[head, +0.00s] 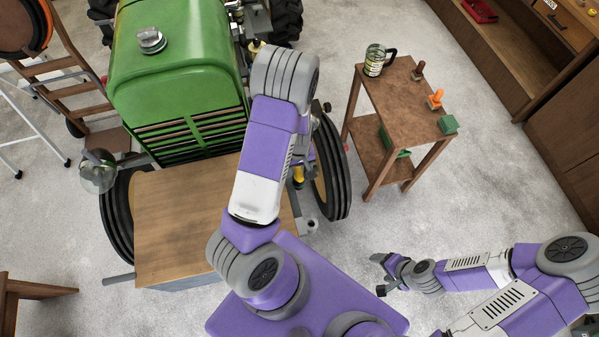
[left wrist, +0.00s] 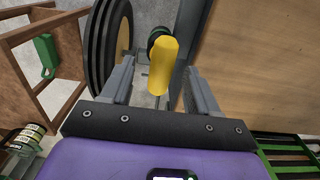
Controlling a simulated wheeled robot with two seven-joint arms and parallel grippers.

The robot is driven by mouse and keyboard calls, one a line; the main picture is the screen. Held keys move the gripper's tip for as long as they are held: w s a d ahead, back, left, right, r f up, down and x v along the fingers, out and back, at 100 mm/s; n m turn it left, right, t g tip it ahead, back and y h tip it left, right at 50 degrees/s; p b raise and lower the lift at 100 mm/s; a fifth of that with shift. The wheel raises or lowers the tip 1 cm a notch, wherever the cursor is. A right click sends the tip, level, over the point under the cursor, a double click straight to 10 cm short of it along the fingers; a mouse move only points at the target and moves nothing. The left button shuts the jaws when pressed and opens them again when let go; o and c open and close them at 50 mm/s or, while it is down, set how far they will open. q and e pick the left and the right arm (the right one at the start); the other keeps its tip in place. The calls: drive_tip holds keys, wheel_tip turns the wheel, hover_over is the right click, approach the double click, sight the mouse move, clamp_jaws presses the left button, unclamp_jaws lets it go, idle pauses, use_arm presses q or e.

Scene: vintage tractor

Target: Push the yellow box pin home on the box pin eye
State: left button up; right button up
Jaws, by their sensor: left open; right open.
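The yellow box pin (left wrist: 163,62) stands between the two fingers of my left gripper (left wrist: 160,88) in the left wrist view. The fingers are apart, with a gap on each side of the yellow handle. A thin grey shaft shows below the handle. The pin shows as a small yellow piece (head: 298,174) beside the tractor's front wheel in the head view, where my own arm hides most of my left gripper. I cannot clearly make out the box pin eye or how deep the pin sits. My right gripper (head: 380,274) is open and empty above the floor at the lower right.
The green tractor (head: 175,75) carries a wooden-topped box (head: 180,205) in front. Its black tyre (head: 333,165) stands close to the pin. Floor between the table and my right arm is clear.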

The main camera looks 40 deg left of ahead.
sight(298, 170)
use_arm(q)
drive_tip(key=shift+s+f, duration=0.2)
drive_tip(key=shift+f, duration=1.05)
drive_tip(key=shift+w+f, duration=0.15)
drive_tip(key=shift+f, duration=0.15)
drive_tip(key=shift+c, duration=0.4)
clamp_jaws()
